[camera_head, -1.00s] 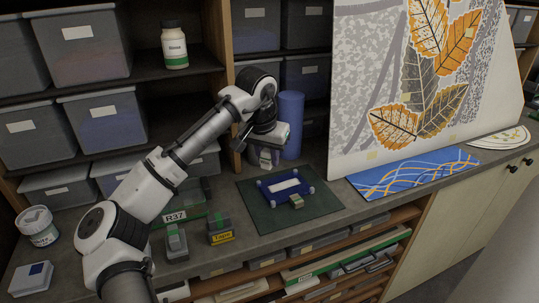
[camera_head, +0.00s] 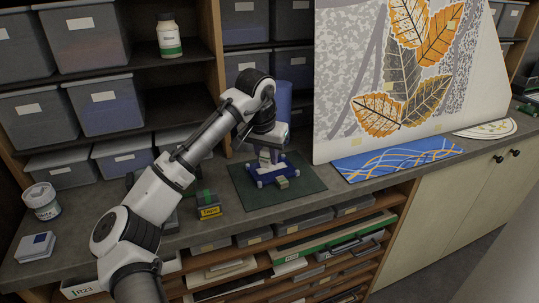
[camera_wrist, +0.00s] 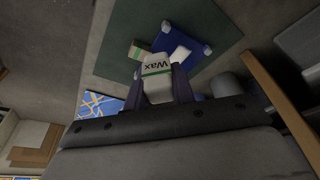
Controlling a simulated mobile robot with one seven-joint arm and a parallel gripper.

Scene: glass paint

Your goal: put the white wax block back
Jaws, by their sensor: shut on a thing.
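The white wax block (camera_wrist: 156,68), with a "Wax" label and a green stripe, is held between my gripper's fingers (camera_wrist: 160,84) in the wrist view. In the head view my gripper (camera_head: 266,157) points down over the back of a blue frame (camera_head: 268,178) with pale corner knobs. The frame lies on a dark green mat (camera_head: 306,184) and also shows in the wrist view (camera_wrist: 190,32), with a white strip (camera_wrist: 180,53) in it. A small beige and green block (camera_head: 282,182) sits at the frame's front edge. My gripper hides part of the frame.
A "Tape" box (camera_head: 208,206) stands left of the mat. A blue cylinder (camera_head: 283,97) stands behind my gripper. A blue panel with orange lines (camera_head: 395,158) lies right, before the large leaf panel (camera_head: 350,70). A white jar (camera_head: 42,201) stands far left. Shelves line the back.

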